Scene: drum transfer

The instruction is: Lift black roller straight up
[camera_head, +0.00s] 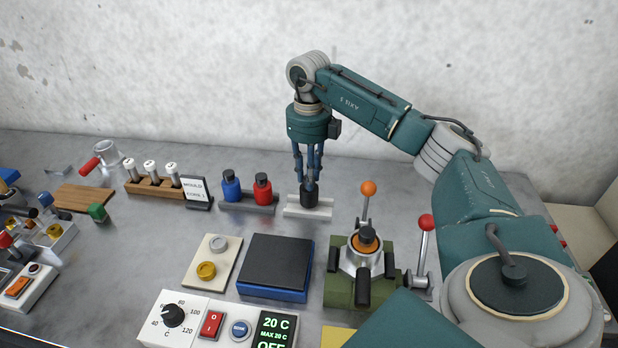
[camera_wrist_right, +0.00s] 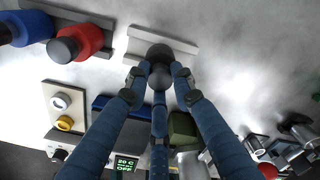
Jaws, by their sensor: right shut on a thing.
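The black roller (camera_head: 309,198) stands upright at the light grey rack (camera_head: 293,211), at its middle; I cannot tell whether it still touches the rack. My right gripper (camera_head: 309,185) comes down from above with its blue fingers shut around the roller's top. In the right wrist view the dark round end of the roller (camera_wrist_right: 160,53) shows between the fingertips, with the rack (camera_wrist_right: 183,42) behind it. The fingers hide part of the roller. My left gripper is not in view.
A blue bottle (camera_head: 231,188) and a red bottle (camera_head: 263,190) stand in a rack just left of the roller. A black-topped blue block (camera_head: 275,265) and a green lever device (camera_head: 345,292) are in front.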

